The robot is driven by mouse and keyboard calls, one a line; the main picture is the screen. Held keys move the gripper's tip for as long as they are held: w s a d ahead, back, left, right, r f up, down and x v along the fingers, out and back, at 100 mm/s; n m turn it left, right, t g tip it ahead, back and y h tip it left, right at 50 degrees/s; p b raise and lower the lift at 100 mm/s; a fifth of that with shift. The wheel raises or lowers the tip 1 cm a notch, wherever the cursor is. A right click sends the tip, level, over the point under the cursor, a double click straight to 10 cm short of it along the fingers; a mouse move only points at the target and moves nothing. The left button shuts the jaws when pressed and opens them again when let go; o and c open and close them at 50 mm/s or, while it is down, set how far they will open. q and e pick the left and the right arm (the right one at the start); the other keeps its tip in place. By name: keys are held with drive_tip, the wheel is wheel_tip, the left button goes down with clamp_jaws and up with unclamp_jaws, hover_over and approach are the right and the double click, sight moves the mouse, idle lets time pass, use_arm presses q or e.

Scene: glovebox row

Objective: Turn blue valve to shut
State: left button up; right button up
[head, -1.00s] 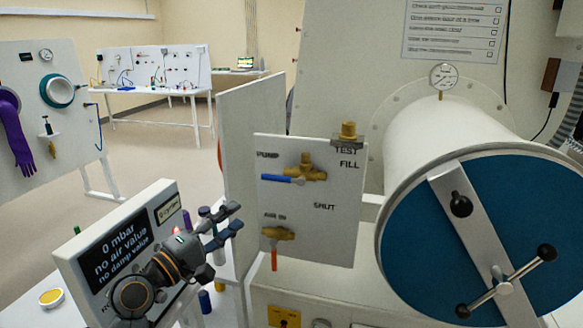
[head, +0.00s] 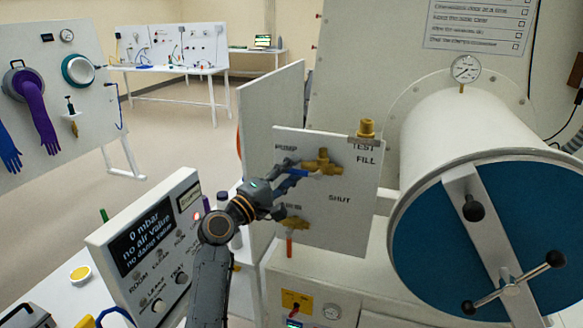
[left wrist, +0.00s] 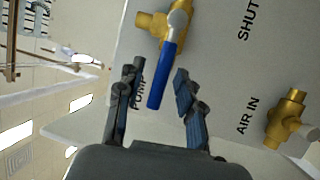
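The blue valve has a brass body (head: 323,163) and a blue lever (head: 303,172) on the upright white panel (head: 345,225). The lever points left, under the word PUMP; the labels TEST, FILL and SHUT are to the right. My left gripper (head: 286,174) is at the lever's free end. In the left wrist view the blue lever (left wrist: 167,66) reaches between the open fingers (left wrist: 160,72), with gaps showing on both sides. The gripper partly hides the lever's end in the head view. My right gripper is not in view.
A brass AIR IN valve (head: 293,223) with an orange lever (head: 289,247) sits just below my left gripper. A display box (head: 150,240) reading 0 mbar stands at left. The white chamber with a blue door (head: 425,235) and a gauge (head: 466,69) are at right.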

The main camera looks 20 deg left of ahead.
use_arm(q)
drive_tip(key=shift+w+d, duration=0.1)
clamp_jaws()
drive_tip(key=shift+f, duration=0.1)
idle(0.3)
